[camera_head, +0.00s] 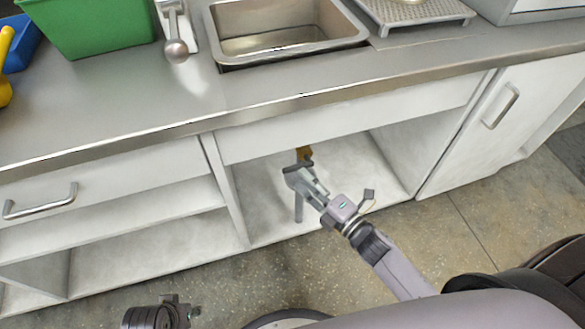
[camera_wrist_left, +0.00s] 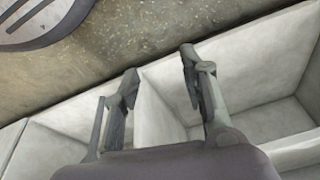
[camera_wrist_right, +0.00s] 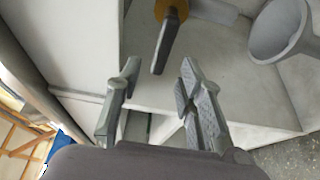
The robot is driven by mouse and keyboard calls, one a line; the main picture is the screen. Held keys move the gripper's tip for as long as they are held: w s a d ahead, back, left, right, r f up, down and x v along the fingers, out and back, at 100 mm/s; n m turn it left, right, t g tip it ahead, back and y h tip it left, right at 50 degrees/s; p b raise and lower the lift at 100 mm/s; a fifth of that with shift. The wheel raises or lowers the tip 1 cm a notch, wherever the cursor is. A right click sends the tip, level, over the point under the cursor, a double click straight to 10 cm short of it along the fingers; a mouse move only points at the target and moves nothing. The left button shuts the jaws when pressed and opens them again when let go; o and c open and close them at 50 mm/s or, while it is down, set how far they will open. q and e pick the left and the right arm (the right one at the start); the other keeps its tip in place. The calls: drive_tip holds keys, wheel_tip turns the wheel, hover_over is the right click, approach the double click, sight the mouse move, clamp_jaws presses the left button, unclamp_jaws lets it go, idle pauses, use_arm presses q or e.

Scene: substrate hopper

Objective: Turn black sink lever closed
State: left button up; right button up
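The black lever (camera_wrist_right: 164,45) on an orange-yellow fitting (camera_wrist_right: 172,10) shows in the right wrist view, ahead of my right gripper (camera_wrist_right: 158,76). That gripper is open, with the lever's near end just beyond the gap between its fingertips; I see no grip on it. In the head view the right gripper (camera_head: 300,178) reaches into the open cabinet under the sink, and the orange fitting (camera_head: 304,152) shows just past it; the gripper partly hides the lever there. My left gripper (camera_wrist_left: 160,68) is open and empty in the left wrist view, low in front of the cabinets.
The sink (camera_head: 285,40) and tap (camera_head: 176,48) are in the counter above. A grey cone-shaped part (camera_wrist_right: 279,32) stands right of the lever in the right wrist view. Cabinet walls (camera_head: 224,180) bound the opening. A green bin (camera_head: 88,28) stands on the counter.

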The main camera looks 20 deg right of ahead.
sight(294, 171)
drive_tip(key=x, duration=0.4)
drive_tip(key=shift+w+a, duration=0.15)
drive_tip(key=shift+w, duration=0.1)
drive_tip(key=shift+w+a, duration=0.25)
drive_tip(key=shift+w, duration=0.3)
use_arm(q)
drive_tip(key=shift+w+r, duration=0.1)
drive_tip(key=shift+r, duration=0.85)
use_arm(e)
drive_tip(key=shift+c, duration=0.2)
drive_tip(key=shift+c, duration=0.6)
use_arm(q)
drive_tip(key=shift+a+f, duration=0.1)
use_arm(e)
clamp_jaws()
